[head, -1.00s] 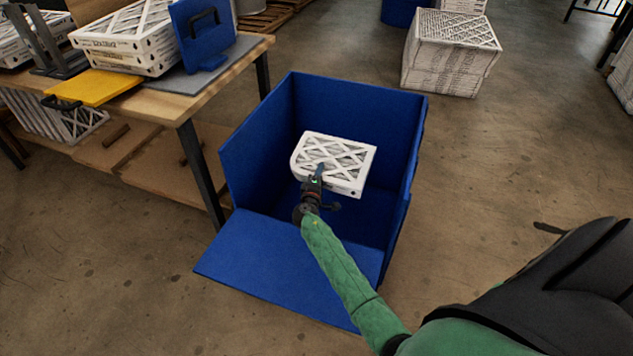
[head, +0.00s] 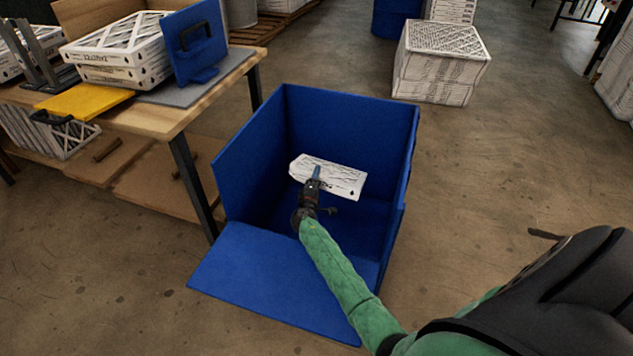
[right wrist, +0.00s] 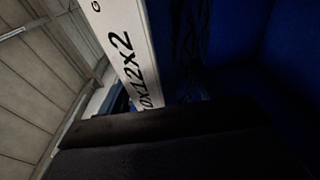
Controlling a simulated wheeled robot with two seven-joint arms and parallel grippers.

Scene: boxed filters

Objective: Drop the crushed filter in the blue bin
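The blue bin (head: 361,125) stands on the floor with its front flap folded down. The white crushed filter (head: 340,178) is inside the bin's walls, seen at a flat angle, one corner cut in. My right gripper (head: 316,174) reaches in over the flap and is shut on the filter's near side. In the right wrist view the filter's white edge (right wrist: 125,50) with printed size text stands close to the dark gripper. Whether the filter touches the bin floor cannot be told. My left gripper is out of view.
A wooden table (head: 165,112) with stacked filters (head: 125,50), a yellow plate (head: 85,102) and a blue panel (head: 193,45) stands at the left, close to the bin. A wrapped filter stack (head: 440,65) stands behind right. Floor right of the bin is clear.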

